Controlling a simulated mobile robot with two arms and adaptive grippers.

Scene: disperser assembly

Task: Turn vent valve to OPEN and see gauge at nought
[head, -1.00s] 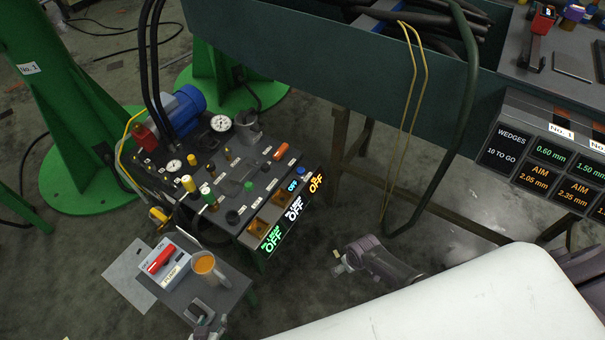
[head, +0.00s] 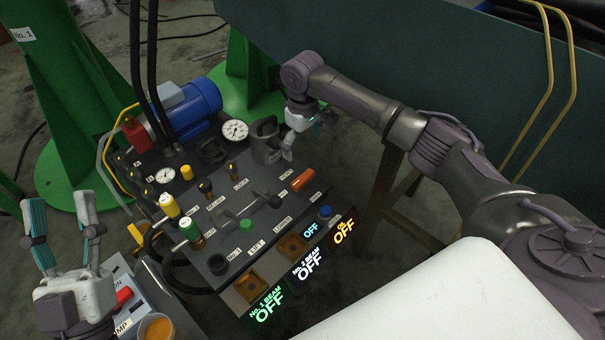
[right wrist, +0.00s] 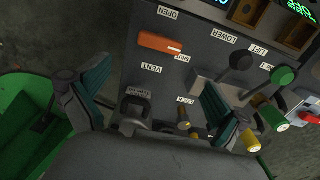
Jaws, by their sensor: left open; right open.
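The orange vent handle (head: 303,180) lies on the right part of the dark control panel (head: 222,222). In the right wrist view the orange handle (right wrist: 158,43) has its white-marked end by the SHUT label (right wrist: 182,58); the OPEN label (right wrist: 168,13) is apart from it. A large white gauge (head: 235,130) and a smaller gauge (head: 166,175) stand at the panel's back; their needles are too small to read. My right gripper (head: 302,140) is open and empty, above and behind the handle. My left gripper (head: 60,200) is open and empty, left of the panel.
A grey cup-like part (head: 265,145) stands on the panel beside my right gripper. Levers with green (head: 188,227), yellow (head: 169,203) and black knobs rise from the panel. A blue motor (head: 192,108) and black hoses are behind. An orange-filled cup (head: 157,329) is at lower left.

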